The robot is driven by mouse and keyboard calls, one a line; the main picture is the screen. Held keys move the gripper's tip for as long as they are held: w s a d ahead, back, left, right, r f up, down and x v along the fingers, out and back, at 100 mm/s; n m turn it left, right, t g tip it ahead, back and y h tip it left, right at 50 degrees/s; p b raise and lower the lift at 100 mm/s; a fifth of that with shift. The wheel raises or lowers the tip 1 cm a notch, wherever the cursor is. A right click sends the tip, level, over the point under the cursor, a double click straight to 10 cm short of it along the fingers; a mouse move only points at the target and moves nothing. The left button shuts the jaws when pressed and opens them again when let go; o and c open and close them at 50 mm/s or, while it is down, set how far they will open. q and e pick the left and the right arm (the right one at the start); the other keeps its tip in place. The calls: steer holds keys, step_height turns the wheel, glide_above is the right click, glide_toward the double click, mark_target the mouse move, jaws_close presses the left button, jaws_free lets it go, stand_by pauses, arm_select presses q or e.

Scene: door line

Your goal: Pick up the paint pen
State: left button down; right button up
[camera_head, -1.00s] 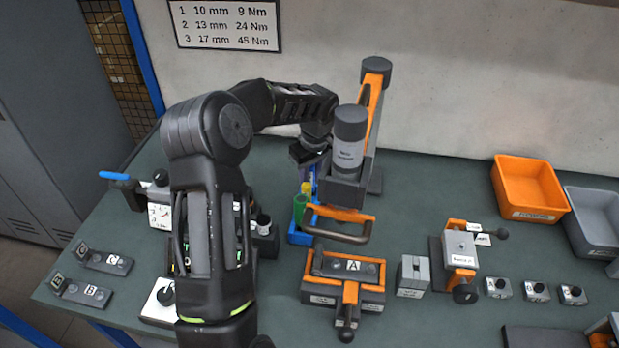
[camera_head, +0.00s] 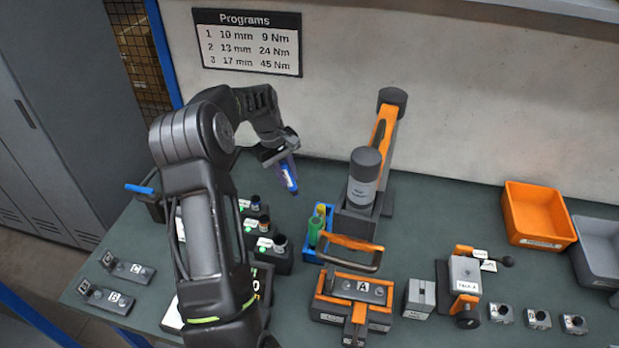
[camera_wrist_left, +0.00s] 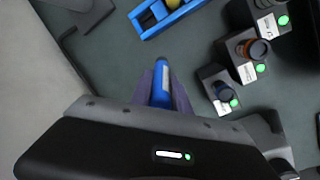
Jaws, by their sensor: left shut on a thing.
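The blue paint pen (camera_head: 289,178) hangs slightly tilted from my left gripper (camera_head: 284,164), which is shut on it. In the head view the pen is in the air above the bench, left of the blue holder (camera_head: 318,247). In the left wrist view the blue pen (camera_wrist_left: 161,82) shows between the two fingers of the left gripper (camera_wrist_left: 161,88); its rear part is hidden by the gripper body. The blue holder shows at the top of the wrist view (camera_wrist_left: 160,22) and keeps a green and a yellow item. My right gripper is not in view.
Several dark blocks with green lights (camera_head: 265,225) stand left of the holder. A grey cylinder (camera_head: 364,178) on an orange-armed stand is to its right. The bench behind the pen is clear.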

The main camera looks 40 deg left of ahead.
arm_select(q)
steer(key=s+a+r+y, duration=0.1)
steer(key=s+a, duration=0.2)
steer(key=a, duration=0.3)
steer(key=s+a+r+g+y, duration=0.1)
steer(key=s+a+y, duration=0.1)
steer(key=a, duration=0.4)
steer(key=shift+s+a+g, duration=0.2)
steer(key=shift+s+g, duration=0.1)
steer(key=shift+s, duration=0.15)
